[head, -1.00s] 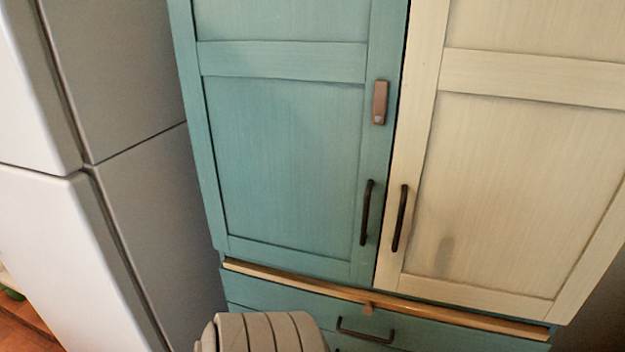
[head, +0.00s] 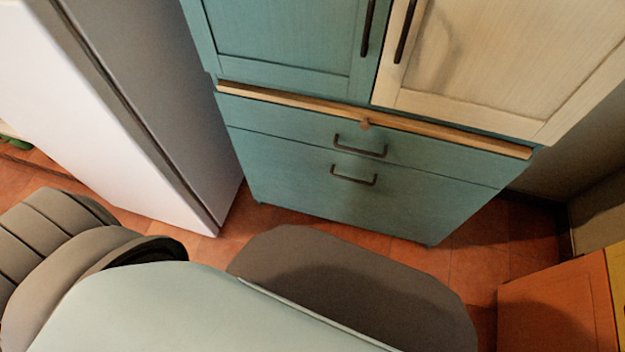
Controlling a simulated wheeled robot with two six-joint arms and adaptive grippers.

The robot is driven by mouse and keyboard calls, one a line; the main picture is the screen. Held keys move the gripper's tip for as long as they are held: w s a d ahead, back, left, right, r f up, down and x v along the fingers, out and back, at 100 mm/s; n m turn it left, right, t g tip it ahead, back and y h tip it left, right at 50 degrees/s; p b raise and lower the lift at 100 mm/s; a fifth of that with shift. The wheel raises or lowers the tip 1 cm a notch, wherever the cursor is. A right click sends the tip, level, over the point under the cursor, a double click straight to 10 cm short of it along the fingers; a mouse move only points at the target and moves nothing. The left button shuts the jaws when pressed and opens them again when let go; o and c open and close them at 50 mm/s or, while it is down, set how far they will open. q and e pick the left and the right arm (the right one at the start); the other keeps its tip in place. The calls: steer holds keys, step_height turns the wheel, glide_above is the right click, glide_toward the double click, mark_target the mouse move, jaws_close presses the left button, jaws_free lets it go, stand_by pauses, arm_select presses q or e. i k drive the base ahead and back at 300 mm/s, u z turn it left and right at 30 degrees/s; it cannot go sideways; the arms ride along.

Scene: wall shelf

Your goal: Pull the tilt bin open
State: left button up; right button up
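A tall teal and cream cabinet stands ahead. Its lower part has two teal fronts, one above the other. The larger lower front (head: 330,200), which looks like the tilt bin, appears closed and flush. It has a dark bar handle (head: 353,178) near its top edge. The narrower front above (head: 270,120) looks like a drawer, also closed, with its own dark handle (head: 360,150). Neither gripper shows in the view. Nothing touches either handle.
A wooden strip (head: 290,103) runs above the drawer, below a teal door (head: 285,40) and a cream door (head: 480,60). A white and grey fridge (head: 130,120) stands left. An orange box-like piece (head: 560,305) is at lower right. Some tiled floor (head: 470,260) shows before the cabinet.

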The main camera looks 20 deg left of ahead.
mark_target(404, 202)
steer(key=z, duration=0.05)
steer(key=k, duration=1.15)
steer(key=z, duration=1.2)
steer(key=i, duration=1.15)
steer(key=u, duration=0.9)
